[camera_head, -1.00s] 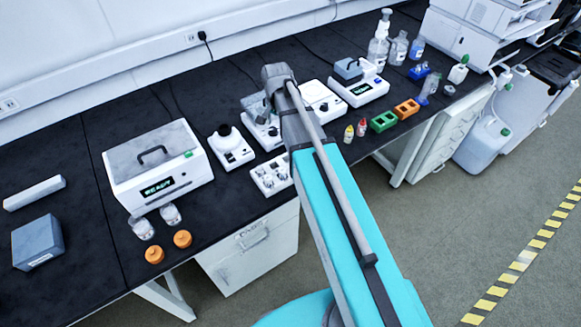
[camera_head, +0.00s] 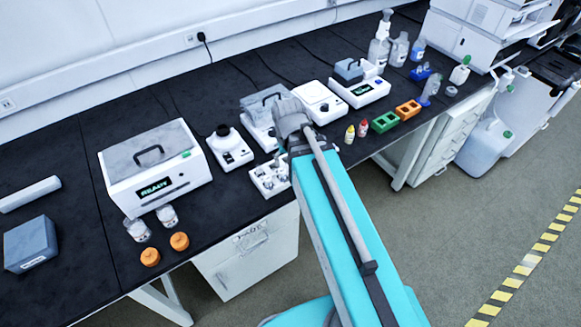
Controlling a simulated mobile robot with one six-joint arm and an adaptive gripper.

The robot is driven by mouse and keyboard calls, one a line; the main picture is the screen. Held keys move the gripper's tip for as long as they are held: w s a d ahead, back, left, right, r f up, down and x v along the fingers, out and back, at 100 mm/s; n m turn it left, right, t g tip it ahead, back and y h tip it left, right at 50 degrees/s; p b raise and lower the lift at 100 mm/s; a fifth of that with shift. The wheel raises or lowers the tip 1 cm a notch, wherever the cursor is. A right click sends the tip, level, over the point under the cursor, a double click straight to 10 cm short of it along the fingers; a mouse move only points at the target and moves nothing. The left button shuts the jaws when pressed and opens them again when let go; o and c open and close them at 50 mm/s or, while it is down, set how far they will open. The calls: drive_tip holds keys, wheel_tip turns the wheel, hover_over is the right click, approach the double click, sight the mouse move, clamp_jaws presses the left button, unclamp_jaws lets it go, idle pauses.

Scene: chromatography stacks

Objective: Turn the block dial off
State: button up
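No dial marked as the block dial can be made out. A white instrument with a grey-blue block and a lit green display (camera_head: 360,91) stands toward the back of the bench. Another white unit with a clear handled lid (camera_head: 262,106) stands nearer, partly behind my arm; its front is largely hidden. My arm reaches over the bench's front edge, with its grey wrist in front of that unit. My gripper is mostly hidden behind the wrist and arm; its fingers cannot be made out clearly.
A white box reading READY (camera_head: 157,170), a small black-topped device (camera_head: 228,147), a white tray of small vessels (camera_head: 270,178) and a round-topped device (camera_head: 319,101) line the bench. Green (camera_head: 384,122) and orange (camera_head: 407,109) racks and small bottles sit near the edge.

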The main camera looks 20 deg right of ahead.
drive_tip(key=shift+s+f+n, duration=0.2)
drive_tip(key=shift+s+n, duration=0.4)
drive_tip(key=shift+s, duration=0.4)
drive_tip(key=shift+c, duration=0.2)
